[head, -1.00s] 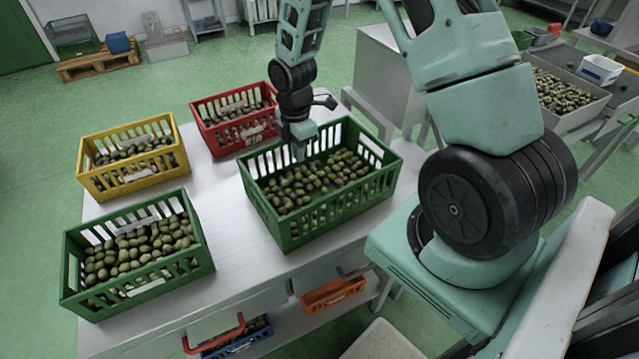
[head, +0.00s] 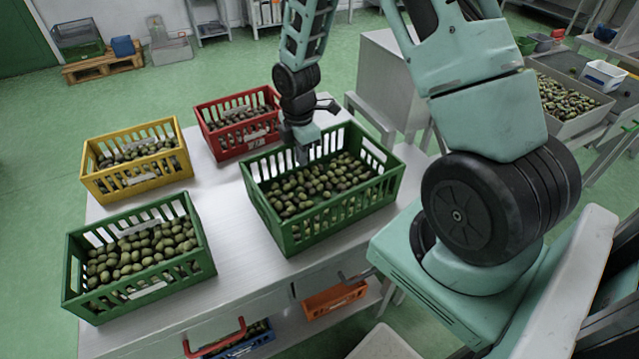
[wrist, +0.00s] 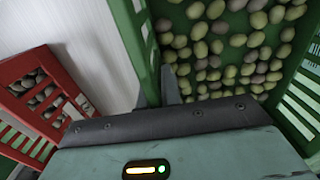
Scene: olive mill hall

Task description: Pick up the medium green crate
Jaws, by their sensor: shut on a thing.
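Two green slatted crates of olives stand on the white table. The larger-looking one is the right green crate (head: 292,236); the left green crate (head: 140,298) stands nearer the table's left end. My gripper (head: 302,155) points down at the far left part of the right crate's rim and is shut on its wall. In the wrist view the right crate's wall (wrist: 133,40) runs up to the gripper (wrist: 168,88), with one finger showing inside beside the olives. The crate appears to rest level on the table.
A red crate (head: 222,150) stands close behind the held crate, and a yellow crate (head: 142,185) stands at the back left. Orange (head: 333,301) and blue (head: 248,343) crates sit below the tabletop. A grey cabinet (head: 385,80) stands behind the table.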

